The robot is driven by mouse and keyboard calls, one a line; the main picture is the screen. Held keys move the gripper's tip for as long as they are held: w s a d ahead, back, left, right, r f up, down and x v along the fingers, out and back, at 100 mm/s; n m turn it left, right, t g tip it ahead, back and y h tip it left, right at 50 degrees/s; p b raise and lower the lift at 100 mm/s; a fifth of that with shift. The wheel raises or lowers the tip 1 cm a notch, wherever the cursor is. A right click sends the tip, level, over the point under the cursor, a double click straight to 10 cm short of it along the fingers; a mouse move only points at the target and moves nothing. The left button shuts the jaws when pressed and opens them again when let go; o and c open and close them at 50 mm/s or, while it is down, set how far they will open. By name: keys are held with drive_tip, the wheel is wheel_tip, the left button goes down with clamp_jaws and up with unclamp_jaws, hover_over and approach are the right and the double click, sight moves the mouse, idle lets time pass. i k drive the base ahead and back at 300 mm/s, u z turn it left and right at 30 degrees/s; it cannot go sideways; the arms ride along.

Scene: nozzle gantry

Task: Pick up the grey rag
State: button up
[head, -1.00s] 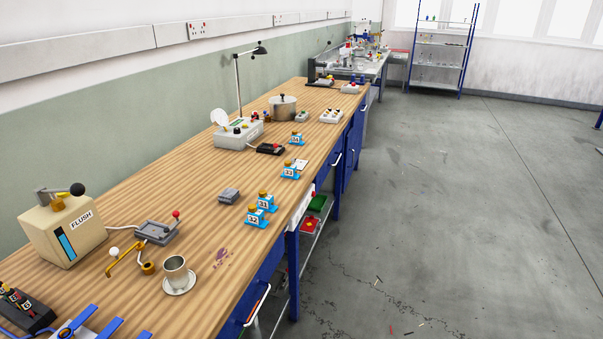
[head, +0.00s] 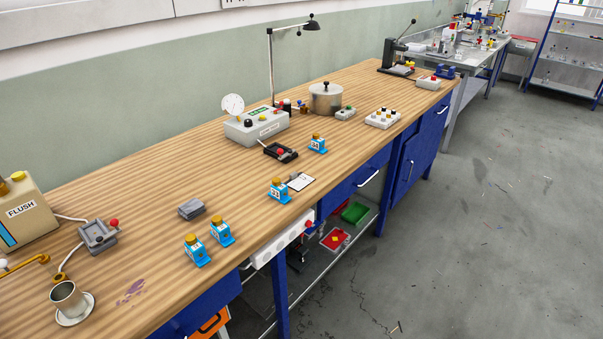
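A small grey folded block, which looks like the grey rag (head: 191,208), lies flat on the wooden bench top (head: 130,190) in the left half of the head view. It sits just behind two blue holders with brass-coloured tops, the left one (head: 197,250) and the right one (head: 222,231), and is apart from both. Nothing covers it. My gripper is not in the head view.
Left of the rag stand a grey switch box (head: 98,236), a steel cup (head: 68,300) on a saucer and the beige FLUSH box (head: 24,212). Behind it is a gauge unit (head: 256,125). A third blue holder (head: 279,190) stands to its right. Open floor (head: 480,240) lies right.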

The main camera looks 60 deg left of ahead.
sight(191, 209)
drive_tip(key=i, duration=0.75)
drive_tip(key=u, duration=3.25)
drive_tip(key=i, duration=1.65)
